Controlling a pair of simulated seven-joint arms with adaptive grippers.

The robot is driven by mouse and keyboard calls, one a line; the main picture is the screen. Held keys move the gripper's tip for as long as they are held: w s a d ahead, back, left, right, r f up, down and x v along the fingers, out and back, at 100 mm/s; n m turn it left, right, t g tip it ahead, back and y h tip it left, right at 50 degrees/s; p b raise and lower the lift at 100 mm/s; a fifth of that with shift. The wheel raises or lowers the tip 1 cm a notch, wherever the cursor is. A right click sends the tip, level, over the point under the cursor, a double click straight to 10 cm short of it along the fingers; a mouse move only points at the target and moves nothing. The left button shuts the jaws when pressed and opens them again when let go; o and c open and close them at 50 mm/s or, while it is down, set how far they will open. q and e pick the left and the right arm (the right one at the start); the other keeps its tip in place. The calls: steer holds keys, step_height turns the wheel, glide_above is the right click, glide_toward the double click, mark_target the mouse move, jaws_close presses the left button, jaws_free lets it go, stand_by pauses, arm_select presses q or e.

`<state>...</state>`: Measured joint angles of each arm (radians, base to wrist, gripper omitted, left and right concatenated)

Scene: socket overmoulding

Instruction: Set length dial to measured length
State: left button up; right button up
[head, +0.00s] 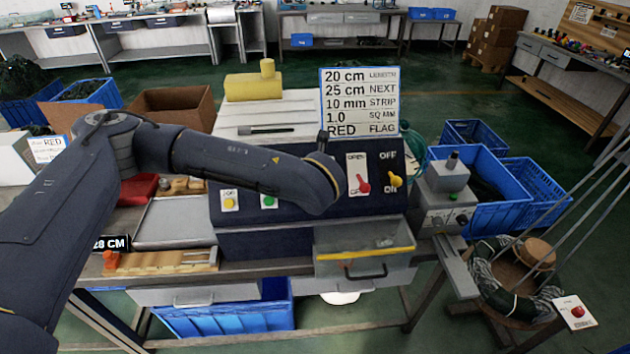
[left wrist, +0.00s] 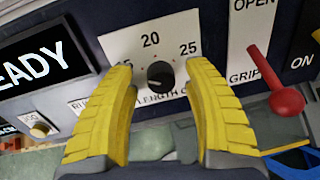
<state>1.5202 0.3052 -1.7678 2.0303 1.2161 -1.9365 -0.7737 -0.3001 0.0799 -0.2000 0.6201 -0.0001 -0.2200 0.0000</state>
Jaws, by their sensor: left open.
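The length dial is a black round knob (left wrist: 160,75) on a white scale plate (left wrist: 150,42) in the left wrist view. The plate reads 20 above the knob and 25 to its right; a number at left is partly covered. A small red mark sits below the 20; the knob's setting is too small to tell. My left gripper (left wrist: 161,68) is open, its yellow fingers on either side of the knob, with gaps visible. In the head view my left arm hides the dial and gripper. A sign (head: 360,102) reads 20 cm LENGTH, 25 cm NEXT. My right gripper is not in view.
A red lever (left wrist: 285,101) beside a GRIP/OPEN label stands right of the dial.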

arm_select(q)
steer(key=v, duration=1.2)
stand_by(0.5)
